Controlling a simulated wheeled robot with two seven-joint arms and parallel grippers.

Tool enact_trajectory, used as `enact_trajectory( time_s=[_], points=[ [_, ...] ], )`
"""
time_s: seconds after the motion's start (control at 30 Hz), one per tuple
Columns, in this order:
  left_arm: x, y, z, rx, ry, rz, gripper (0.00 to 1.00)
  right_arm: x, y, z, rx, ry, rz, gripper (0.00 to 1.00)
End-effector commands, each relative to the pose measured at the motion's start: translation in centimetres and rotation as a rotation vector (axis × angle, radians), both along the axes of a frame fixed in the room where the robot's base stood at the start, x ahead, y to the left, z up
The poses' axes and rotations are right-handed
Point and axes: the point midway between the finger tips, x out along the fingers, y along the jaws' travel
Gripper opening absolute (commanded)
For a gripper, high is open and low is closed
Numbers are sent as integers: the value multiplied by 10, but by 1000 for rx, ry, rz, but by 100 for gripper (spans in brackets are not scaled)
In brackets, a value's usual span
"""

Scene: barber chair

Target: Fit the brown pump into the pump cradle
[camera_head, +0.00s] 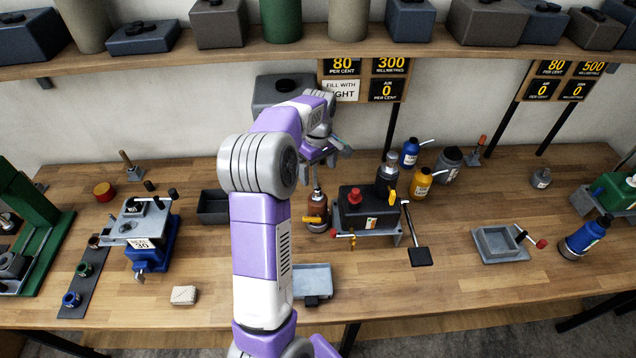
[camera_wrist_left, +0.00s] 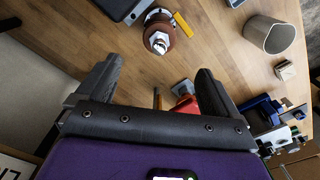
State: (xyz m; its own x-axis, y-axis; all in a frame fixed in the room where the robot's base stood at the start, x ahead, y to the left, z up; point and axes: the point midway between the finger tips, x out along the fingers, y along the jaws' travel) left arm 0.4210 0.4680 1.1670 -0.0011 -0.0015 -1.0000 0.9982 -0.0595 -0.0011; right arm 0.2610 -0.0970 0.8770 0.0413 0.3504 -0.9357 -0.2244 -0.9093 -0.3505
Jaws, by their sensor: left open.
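The brown pump (camera_head: 316,212) has an orange-brown body with a thin metal neck and stands upright on the table, just left of a black machine. A brown piece with a pale hexagonal top (camera_wrist_left: 158,38) in the left wrist view looks like the same pump. My left gripper (camera_head: 318,152) is above and behind the pump's neck, apart from it. Its two dark fingers are spread and empty in the wrist view (camera_wrist_left: 155,80). The cradle cannot be told for certain; a grey tray (camera_head: 314,283) lies in front of the pump, partly behind my left arm. My right gripper is not in view.
The black machine (camera_head: 366,208) with a red knob and levers stands right of the pump. Blue and yellow bottles (camera_head: 421,187) stand behind it. A black bin (camera_head: 213,207) and blue vise (camera_head: 150,245) lie left.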

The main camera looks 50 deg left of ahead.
Motion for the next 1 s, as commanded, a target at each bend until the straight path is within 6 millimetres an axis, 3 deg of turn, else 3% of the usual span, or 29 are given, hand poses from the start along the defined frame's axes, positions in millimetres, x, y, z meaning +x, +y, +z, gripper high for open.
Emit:
enact_trajectory(
  time_s=[0.2, 0.37, 0.47, 0.8, 1.0],
  points=[
    [0, 3, 7, -2, -3, -286, 94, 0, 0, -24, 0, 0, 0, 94],
    [-1, 3, 10, 1, -1, -416, 94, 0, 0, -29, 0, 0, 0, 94],
    [-1, 3, -2, -1, 2, -427, 94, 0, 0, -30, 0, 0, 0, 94],
    [-1, 2, -71, -1, 0, -424, 94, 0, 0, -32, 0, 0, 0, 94],
    [0, 3, -88, 1, -1, -423, 94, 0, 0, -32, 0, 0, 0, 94]
  ],
)
